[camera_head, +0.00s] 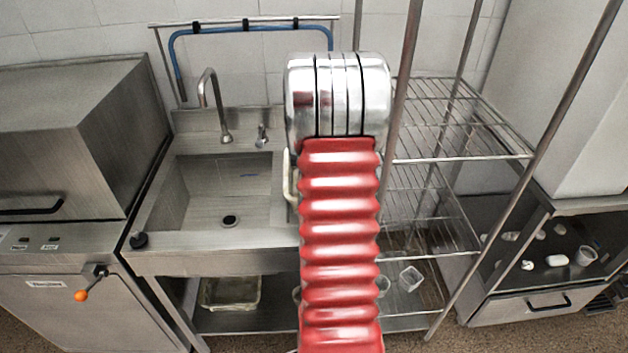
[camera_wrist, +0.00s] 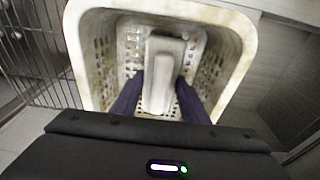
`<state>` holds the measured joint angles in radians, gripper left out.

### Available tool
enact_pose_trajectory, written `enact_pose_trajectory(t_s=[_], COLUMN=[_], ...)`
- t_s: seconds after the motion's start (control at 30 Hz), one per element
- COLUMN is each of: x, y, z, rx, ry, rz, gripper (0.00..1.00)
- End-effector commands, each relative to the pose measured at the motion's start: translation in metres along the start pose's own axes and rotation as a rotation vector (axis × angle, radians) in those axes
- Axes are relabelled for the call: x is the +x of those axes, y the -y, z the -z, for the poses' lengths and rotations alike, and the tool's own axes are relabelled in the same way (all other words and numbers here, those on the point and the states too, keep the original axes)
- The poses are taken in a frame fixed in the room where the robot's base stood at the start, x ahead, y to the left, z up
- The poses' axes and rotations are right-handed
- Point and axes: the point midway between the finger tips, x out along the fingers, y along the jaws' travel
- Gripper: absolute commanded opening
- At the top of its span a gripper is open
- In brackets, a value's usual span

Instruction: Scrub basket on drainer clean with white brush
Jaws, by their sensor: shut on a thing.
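My gripper (camera_wrist: 158,90) is shut on the white brush (camera_wrist: 165,48), one dark finger on each side of it. The brush is a pale block with a raised grip, and its underside is hidden. It is inside the basket (camera_wrist: 74,38), a cream perforated basket with a wide rim and brownish stains on its walls. Whether the brush touches the basket's floor or wall cannot be told. In the head view my red arm hides the gripper, the brush and most of the basket. Only a cream sliver, probably the basket's rim (camera_head: 290,180), shows at the arm's left edge.
A steel sink (camera_head: 215,195) with a tap (camera_head: 215,105) is left of my arm, its basin empty. A box-shaped machine (camera_head: 70,150) stands further left. A wire rack (camera_head: 435,190) with upright posts is close on the right. Small items lie on a dark counter (camera_head: 530,285) far right.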

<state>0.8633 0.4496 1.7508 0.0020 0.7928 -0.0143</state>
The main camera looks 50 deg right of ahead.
Motion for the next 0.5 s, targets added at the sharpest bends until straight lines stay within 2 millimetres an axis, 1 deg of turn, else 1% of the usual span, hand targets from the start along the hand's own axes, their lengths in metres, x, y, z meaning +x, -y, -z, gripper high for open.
enact_pose_trajectory(t_s=[0.27, 0.5], x=[0.001, 0.001], y=[0.000, -0.003], z=[0.001, 0.015], rx=[0.000, 0.001], ry=[0.002, -0.001], rz=[0.000, 0.000], gripper=[0.18, 0.18])
